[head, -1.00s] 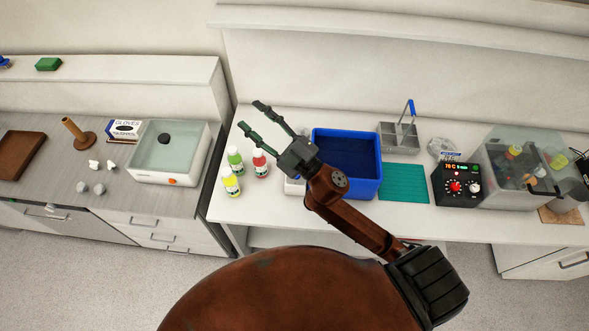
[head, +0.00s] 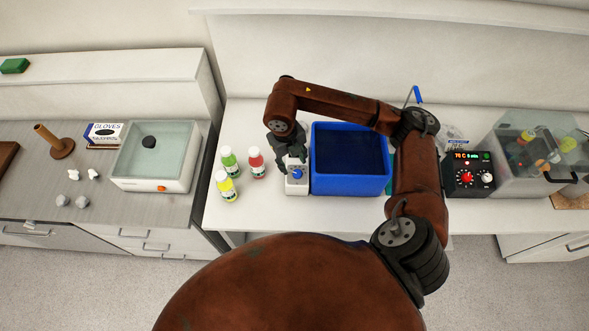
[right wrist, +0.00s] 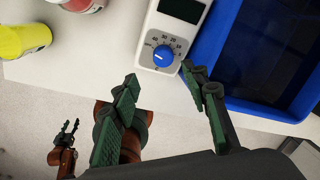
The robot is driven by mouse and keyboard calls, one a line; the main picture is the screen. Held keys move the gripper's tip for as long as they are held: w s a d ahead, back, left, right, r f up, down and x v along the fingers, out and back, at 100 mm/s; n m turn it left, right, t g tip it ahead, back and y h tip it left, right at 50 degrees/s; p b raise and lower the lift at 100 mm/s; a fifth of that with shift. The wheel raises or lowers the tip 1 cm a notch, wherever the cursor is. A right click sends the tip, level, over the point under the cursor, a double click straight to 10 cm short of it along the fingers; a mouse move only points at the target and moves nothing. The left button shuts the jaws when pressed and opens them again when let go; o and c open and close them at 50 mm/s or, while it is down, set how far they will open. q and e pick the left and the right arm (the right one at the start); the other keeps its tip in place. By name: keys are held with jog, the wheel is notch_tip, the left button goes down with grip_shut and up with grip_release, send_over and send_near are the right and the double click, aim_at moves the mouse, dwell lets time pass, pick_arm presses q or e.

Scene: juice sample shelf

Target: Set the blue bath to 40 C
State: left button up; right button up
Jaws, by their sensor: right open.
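The blue bath (head: 351,187) is a square blue tub of dark liquid on the right-hand bench. Its white control box (head: 297,187) stands against its left side, with a blue knob (head: 297,175). In the right wrist view, the knob (right wrist: 163,56) has a number scale around it, and its white mark lies roughly level; the exact setting is unclear. My left gripper (right wrist: 69,124) is small, open and empty.
A black controller (head: 470,176) reading about 76 C and a clear tank (head: 510,180) are at right. A white bath (head: 150,183) is on the left bench.

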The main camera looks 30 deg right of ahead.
aim_at(298, 174)
jog(key=shift+d+f, duration=0.3)
jog(key=f, duration=0.2)
jog(key=f+p, duration=0.1)
jog(key=f, duration=0.1)
jog(key=d+f, duration=0.1)
jog(key=f, duration=0.2)
grip_shut()
